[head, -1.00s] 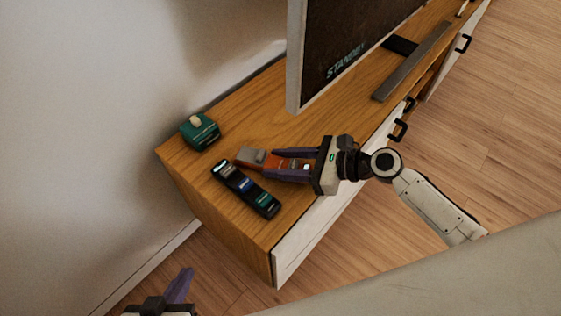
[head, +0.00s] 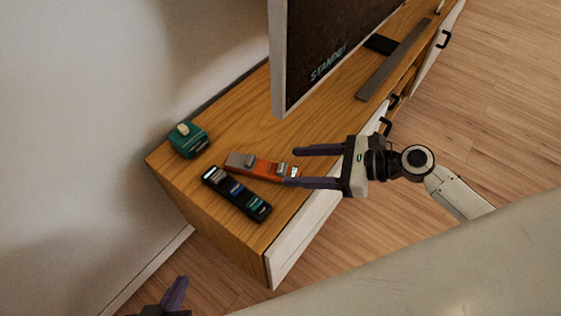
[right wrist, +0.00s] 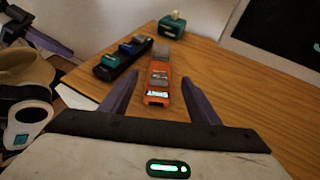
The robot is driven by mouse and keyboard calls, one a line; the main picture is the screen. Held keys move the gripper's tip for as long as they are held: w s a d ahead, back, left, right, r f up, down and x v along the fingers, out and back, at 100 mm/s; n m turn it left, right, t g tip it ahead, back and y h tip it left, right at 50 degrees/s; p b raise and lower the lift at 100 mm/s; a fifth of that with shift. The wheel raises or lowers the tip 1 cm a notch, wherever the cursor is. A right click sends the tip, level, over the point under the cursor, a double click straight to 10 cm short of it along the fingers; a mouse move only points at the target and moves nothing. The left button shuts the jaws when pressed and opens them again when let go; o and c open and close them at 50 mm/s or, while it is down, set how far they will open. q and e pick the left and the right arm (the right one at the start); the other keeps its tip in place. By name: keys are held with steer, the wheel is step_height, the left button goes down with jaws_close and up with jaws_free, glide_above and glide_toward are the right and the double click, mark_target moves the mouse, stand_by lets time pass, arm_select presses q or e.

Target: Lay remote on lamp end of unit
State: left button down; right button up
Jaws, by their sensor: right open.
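An orange remote-like bar with grey parts (head: 262,167) lies flat on the wooden unit (head: 235,117) near its left end. It also shows in the right wrist view (right wrist: 158,78). A black bar with coloured labels (head: 237,193) lies beside it, on the near-left side. My right gripper (head: 292,167) is open, its two purple fingers pointing at the orange bar's right end. In the right wrist view the bar lies ahead, between the fingertips in the picture, with nothing gripped. My left gripper (head: 175,293) shows only partly at the bottom left; its opening is hidden. No lamp is in view.
A small green box with a pale knob (head: 188,139) stands at the unit's back left corner. A screen reading STANDBY (head: 335,50) and a grey bar (head: 394,73) are further right. Bare wood lies between the green box and the screen. A wall runs behind.

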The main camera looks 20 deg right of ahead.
steer(key=shift+v, duration=1.85)
